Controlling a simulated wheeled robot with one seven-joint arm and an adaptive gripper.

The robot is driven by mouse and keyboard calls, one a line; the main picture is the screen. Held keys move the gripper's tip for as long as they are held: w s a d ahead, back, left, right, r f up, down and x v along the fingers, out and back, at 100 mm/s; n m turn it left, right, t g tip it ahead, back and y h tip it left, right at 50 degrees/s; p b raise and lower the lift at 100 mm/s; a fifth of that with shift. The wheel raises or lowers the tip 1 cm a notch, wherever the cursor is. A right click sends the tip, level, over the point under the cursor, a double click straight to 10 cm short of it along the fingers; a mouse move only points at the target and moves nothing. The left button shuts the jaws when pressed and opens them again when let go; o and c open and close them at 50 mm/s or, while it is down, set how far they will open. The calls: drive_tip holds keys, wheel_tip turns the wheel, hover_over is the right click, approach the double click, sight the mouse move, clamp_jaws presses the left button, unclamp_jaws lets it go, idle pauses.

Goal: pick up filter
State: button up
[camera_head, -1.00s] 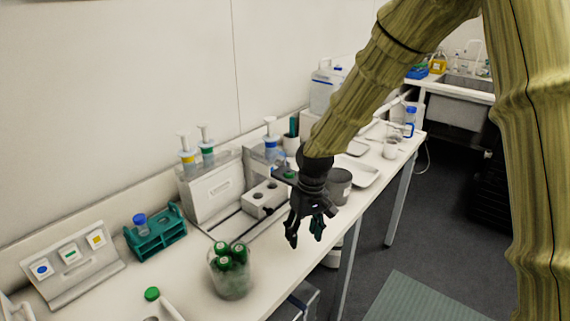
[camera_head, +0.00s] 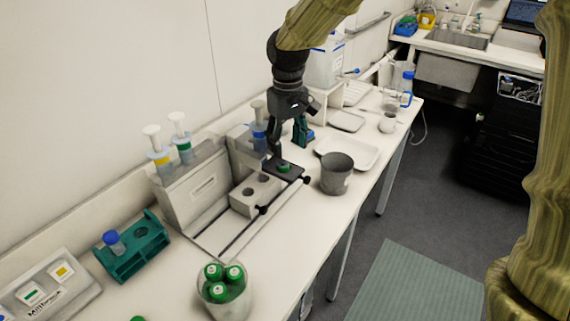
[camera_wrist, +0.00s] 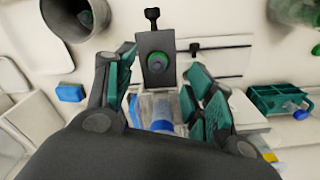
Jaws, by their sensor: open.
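My gripper (camera_head: 288,148) is open and points down over the bench's back part, just above a small dark plate (camera_head: 291,174) with a green-ringed round piece (camera_head: 284,167). I cannot tell for sure which piece is the filter. A white-topped piece with a blue band (camera_head: 258,122) stands just left of my gripper, partly hidden. In the wrist view, my gripper's fingers (camera_wrist: 163,78) are spread either side of a clear block with a blue part (camera_wrist: 160,118). The green-ringed piece (camera_wrist: 156,62) lies beyond the fingertips. Nothing is held.
Two more white-topped pieces with yellow (camera_head: 160,150) and green (camera_head: 181,138) bands stand on the grey holder at left. A grey cup (camera_head: 337,174) and white tray (camera_head: 357,152) stand to the right. Green-capped bottles in a clear beaker (camera_head: 224,285) are in front.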

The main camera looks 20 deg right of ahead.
sight(284, 163)
drive_tip(key=w+f, duration=0.2)
drive_tip(key=f, duration=0.1)
drive_tip(key=shift+w+a+f+p, duration=0.1)
drive_tip(key=shift+w+f+p, duration=0.05)
drive_tip(key=shift+w+p, duration=0.2)
drive_tip(key=shift+s+f, duration=0.15)
drive_tip(key=shift+f, duration=0.1)
drive_tip(key=f, duration=0.1)
drive_tip(key=f+p, duration=0.1)
drive_tip(key=f, duration=0.1)
drive_tip(key=shift+s+a+f, duration=0.15)
drive_tip(key=shift+s+a, duration=0.05)
drive_tip(key=shift+f, duration=0.15)
drive_tip(key=shift+s, duration=0.2)
drive_tip(key=shift+c, duration=0.6)
drive_tip(key=shift+w, duration=0.15)
drive_tip(key=c, duration=0.5)
drive_tip(key=shift+c, duration=0.8)
